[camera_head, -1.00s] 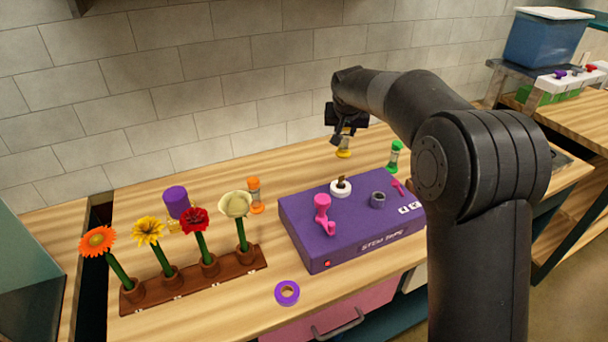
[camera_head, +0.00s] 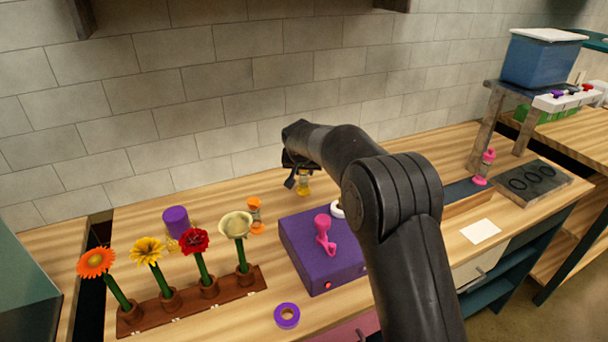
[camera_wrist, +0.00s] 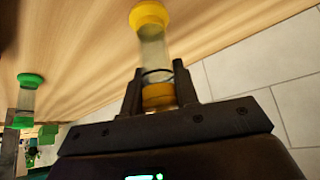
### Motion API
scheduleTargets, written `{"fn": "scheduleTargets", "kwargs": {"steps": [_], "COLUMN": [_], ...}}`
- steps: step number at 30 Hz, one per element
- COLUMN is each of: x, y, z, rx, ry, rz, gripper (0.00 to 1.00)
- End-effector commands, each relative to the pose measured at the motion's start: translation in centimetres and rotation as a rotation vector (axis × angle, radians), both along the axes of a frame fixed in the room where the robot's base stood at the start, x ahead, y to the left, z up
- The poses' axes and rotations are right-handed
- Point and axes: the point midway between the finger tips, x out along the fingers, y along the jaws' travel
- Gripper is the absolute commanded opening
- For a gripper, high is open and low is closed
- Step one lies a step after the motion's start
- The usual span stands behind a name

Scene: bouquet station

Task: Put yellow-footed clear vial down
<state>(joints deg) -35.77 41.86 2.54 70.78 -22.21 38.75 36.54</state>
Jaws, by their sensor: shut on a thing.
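The yellow-footed clear vial (camera_wrist: 153,50) is in my gripper (camera_wrist: 160,88); the jaws are shut around its yellow-capped near end in the wrist view. Its yellow foot points away from the gripper, toward the wooden counter. In the head view my gripper (camera_head: 299,178) is behind the purple tape box, near the wall, and the vial (camera_head: 304,184) hangs below it. I cannot tell whether the foot touches the counter. An orange-footed clear vial (camera_head: 255,216) stands on the counter to the left of it. A green-capped vial (camera_wrist: 27,95) shows at the left of the wrist view.
The purple box (camera_head: 310,262) with a pink dispenser (camera_head: 323,234) stands in front of my gripper. A brown rack (camera_head: 190,298) of several flowers is at the left, with a purple cylinder (camera_head: 175,221) behind. Bare counter lies between the orange-footed vial and my gripper.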

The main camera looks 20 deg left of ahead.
Motion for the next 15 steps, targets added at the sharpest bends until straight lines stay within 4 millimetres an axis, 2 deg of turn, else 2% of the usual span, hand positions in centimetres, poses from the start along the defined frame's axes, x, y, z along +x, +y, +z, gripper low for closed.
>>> {"fn": "scheduleTargets", "kwargs": {"steps": [3,14,15], "x": [0.0,0.0,0.0], "y": [0.0,0.0,0.0], "z": [-1.4,-1.7,-1.8], "rx": [0.000,0.001,-0.001], "ry": [-0.001,-0.001,0.000], "rz": [0.001,0.001,0.001], "gripper": [0.00,0.00,0.30]}}
